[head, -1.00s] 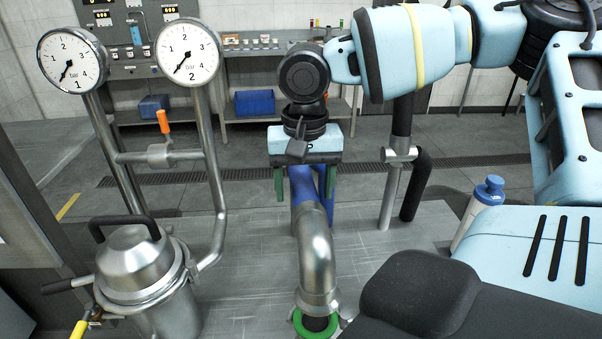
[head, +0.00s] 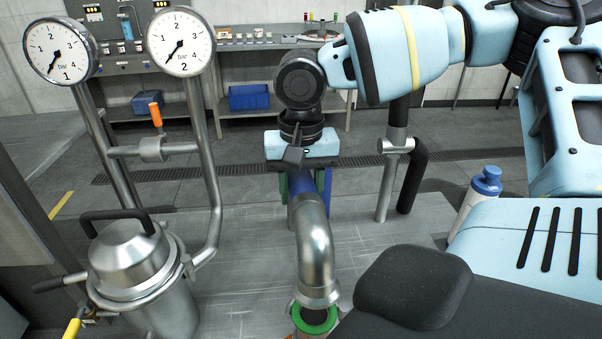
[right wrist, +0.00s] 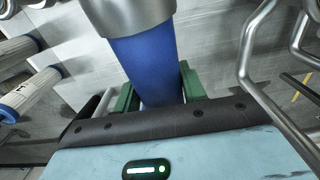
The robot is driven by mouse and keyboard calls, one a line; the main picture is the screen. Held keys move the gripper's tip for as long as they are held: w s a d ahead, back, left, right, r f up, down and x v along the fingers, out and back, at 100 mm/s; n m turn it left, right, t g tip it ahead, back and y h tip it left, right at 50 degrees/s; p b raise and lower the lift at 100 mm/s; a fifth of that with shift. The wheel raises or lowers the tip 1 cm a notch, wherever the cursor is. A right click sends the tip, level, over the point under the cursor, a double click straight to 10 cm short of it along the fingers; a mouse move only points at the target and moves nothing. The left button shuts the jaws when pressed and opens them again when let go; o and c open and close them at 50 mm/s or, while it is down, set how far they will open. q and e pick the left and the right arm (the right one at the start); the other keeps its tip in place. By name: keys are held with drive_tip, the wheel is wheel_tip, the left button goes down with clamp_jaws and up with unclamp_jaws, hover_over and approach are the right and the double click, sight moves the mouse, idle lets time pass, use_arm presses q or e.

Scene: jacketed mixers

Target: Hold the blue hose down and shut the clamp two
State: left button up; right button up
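The blue hose (right wrist: 148,70) shows in the right wrist view, running out of a steel fitting. In the head view a short piece of the hose (head: 300,184) shows behind a steel elbow (head: 314,245). My right gripper (head: 303,185) comes down on it from above. Its green fingers (right wrist: 158,92) lie close against both sides of the hose, seemingly touching it. Under the elbow's lower end is a green ring (head: 316,327) with a dark opening, partly cut off by the frame. I cannot tell which part is clamp two or how it stands. My left gripper is out of view.
Two pressure gauges (head: 181,42) on steel pipes and a lidded steel vessel (head: 135,262) with a black handle stand at the left. An orange-handled valve (head: 153,148) sits between the pipes. A black-and-steel pipe (head: 397,170) stands right of my gripper.

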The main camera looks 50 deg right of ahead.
drive_tip(key=shift+c, duration=0.5)
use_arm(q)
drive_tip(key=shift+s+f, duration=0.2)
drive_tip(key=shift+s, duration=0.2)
use_arm(e)
drive_tip(key=shift+f, duration=0.3)
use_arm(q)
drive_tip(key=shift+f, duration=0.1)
use_arm(e)
drive_tip(key=shift+f, duration=0.3)
use_arm(q)
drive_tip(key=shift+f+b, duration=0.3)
drive_tip(key=shift+b, duration=0.15)
use_arm(e)
drive_tip(key=shift+f, duration=0.9)
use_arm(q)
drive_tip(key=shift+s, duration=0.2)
